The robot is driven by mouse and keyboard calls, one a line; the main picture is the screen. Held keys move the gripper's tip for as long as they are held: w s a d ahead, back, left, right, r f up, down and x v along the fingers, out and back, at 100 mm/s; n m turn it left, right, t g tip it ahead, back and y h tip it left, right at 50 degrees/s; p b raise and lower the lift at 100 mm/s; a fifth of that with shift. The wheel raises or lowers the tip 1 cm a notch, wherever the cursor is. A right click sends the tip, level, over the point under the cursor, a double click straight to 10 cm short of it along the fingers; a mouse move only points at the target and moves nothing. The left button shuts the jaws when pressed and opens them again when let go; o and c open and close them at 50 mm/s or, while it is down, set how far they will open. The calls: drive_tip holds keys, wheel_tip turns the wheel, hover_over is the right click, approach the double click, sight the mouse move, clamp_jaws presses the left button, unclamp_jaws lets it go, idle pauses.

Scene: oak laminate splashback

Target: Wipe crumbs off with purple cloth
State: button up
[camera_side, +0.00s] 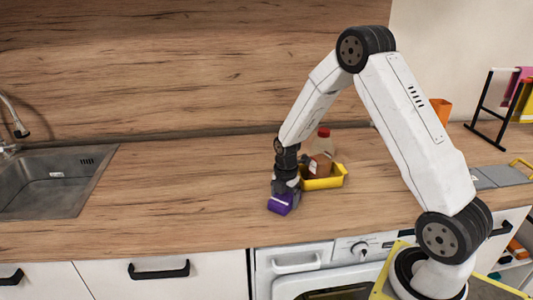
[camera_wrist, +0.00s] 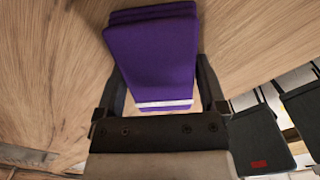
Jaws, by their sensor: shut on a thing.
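The purple cloth (camera_side: 281,205) is a folded pad held at the lower end of my gripper (camera_side: 284,190), on or just above the wooden worktop near its front edge. In the wrist view the purple cloth (camera_wrist: 152,50) is a stack of folded layers with a white stripe along its near edge. It sits between the two dark fingers of my gripper (camera_wrist: 162,82), which is shut on it. I cannot make out any crumbs in either view. Whether the cloth touches the worktop is hard to tell.
A yellow tray (camera_side: 337,180) with a red-capped bottle (camera_side: 322,146) stands just right of my gripper. A sink (camera_side: 48,180) is at the left. An orange cup (camera_side: 440,110) and a rack (camera_side: 480,112) with cloths are at the right. The worktop (camera_side: 180,185) between sink and gripper is clear.

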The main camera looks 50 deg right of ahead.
drive_tip(key=shift+s, duration=0.3)
drive_tip(key=shift+w, duration=0.2)
drive_tip(key=shift+w, duration=0.75)
drive_tip(key=shift+w, duration=0.1)
drive_tip(key=shift+w+a, duration=0.1)
drive_tip(key=shift+w, duration=0.75)
drive_tip(key=shift+w, duration=0.15)
drive_tip(key=shift+w, duration=0.75)
